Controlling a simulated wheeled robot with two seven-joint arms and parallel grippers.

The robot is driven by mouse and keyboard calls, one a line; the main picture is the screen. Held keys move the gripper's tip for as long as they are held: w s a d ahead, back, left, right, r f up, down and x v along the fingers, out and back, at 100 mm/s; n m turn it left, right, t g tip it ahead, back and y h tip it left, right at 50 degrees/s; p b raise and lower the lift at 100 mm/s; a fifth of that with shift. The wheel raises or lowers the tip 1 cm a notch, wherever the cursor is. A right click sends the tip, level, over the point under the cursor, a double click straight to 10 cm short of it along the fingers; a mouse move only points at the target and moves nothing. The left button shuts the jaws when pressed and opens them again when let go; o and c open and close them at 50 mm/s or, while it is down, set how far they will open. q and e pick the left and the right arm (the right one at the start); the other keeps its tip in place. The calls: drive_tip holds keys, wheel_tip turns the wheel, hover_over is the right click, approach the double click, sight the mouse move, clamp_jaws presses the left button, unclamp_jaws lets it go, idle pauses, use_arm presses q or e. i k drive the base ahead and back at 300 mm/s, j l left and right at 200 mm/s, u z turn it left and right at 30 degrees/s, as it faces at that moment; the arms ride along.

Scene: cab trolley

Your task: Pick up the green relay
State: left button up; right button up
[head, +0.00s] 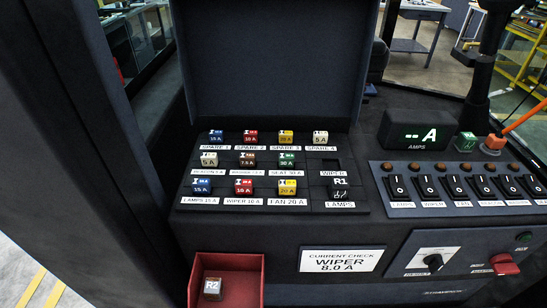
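A small green block (466,142) with pale markings on its top sits on the dark console to the right of the display; it looks like the green relay, though its marking is too small to read. A green 30 A fuse (287,159) sits in the middle row of the fuse panel. A black relay marked R1 (340,187) sits at the panel's lower right. A pale-topped relay marked R2 (212,287) lies in the open red tray (243,264). Neither of my grippers is in view.
The fuse panel's lid (270,60) stands open behind the fuses. The display (428,132) reads "-- A". An orange piece (492,144) stands close right of the green block. A row of black rocker switches (460,187) lies in front. A dark lever (485,70) rises behind.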

sight(465, 142)
drive_tip(key=z, duration=1.25)
drive_tip(key=i+l+u, duration=0.1)
drive_tip(key=l+u, duration=1.7)
drive_tip(key=k+l+u, duration=0.15)
drive_tip(key=u, duration=0.35)
drive_tip(key=k+l, duration=0.05)
drive_tip(key=l, duration=0.05)
